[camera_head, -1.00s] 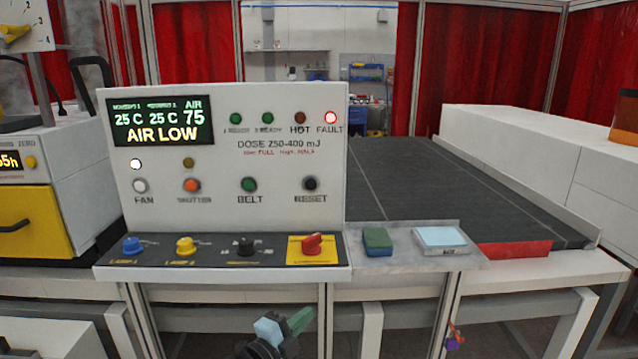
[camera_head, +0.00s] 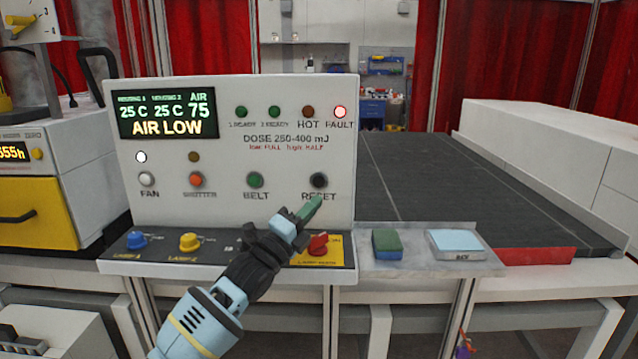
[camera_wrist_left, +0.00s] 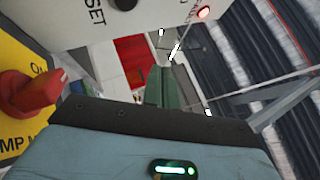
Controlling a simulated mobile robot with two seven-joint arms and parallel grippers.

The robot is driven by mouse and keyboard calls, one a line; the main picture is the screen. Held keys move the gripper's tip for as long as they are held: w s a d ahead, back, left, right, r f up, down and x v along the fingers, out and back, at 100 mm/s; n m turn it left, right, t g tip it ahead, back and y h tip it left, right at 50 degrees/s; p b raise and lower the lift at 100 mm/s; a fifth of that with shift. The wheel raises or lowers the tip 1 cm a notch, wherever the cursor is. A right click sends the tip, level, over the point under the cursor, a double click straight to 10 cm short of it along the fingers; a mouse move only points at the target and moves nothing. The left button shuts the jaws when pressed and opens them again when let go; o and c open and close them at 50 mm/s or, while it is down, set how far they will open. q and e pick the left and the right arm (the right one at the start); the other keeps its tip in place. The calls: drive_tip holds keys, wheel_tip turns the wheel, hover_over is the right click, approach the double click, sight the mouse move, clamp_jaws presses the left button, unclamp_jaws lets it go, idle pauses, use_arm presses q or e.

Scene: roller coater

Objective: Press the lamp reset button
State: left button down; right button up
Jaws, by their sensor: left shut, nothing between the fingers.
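The black reset button (camera_head: 319,180) is on the upright white control panel (camera_head: 285,90), above the RESET label. It also shows at the top of the left wrist view (camera_wrist_left: 124,3). My left gripper (camera_head: 313,205) is shut and empty, its green fingertips just below the button, over the RESET label in the head view. Whether the tips touch the panel cannot be told; in the left wrist view the fingers (camera_wrist_left: 160,85) appear below and right of the button. The fault lamp (camera_head: 340,112) is lit red. The display (camera_head: 167,115) reads AIR LOW. My right gripper is out of view.
A red knob (camera_head: 318,243) on a yellow plate sits close under my left gripper; it also shows in the left wrist view (camera_wrist_left: 35,92). Green belt button (camera_head: 255,180) is left of reset. A green-blue block (camera_head: 386,243) and a light blue pad (camera_head: 455,240) lie right.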

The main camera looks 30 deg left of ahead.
sight(319, 181)
use_arm(q)
drive_tip(key=shift+w+a+b, duration=0.7)
drive_tip(key=shift+w+a, duration=0.05)
drive_tip(key=shift+w, duration=0.5)
drive_tip(key=shift+w+a+b, duration=0.65)
drive_tip(key=shift+w+a, duration=0.15)
drive_tip(key=shift+w, duration=0.45)
drive_tip(key=shift+w+a+b, duration=0.7)
drive_tip(key=shift+w+a, duration=0.05)
drive_tip(key=shift+w, duration=0.5)
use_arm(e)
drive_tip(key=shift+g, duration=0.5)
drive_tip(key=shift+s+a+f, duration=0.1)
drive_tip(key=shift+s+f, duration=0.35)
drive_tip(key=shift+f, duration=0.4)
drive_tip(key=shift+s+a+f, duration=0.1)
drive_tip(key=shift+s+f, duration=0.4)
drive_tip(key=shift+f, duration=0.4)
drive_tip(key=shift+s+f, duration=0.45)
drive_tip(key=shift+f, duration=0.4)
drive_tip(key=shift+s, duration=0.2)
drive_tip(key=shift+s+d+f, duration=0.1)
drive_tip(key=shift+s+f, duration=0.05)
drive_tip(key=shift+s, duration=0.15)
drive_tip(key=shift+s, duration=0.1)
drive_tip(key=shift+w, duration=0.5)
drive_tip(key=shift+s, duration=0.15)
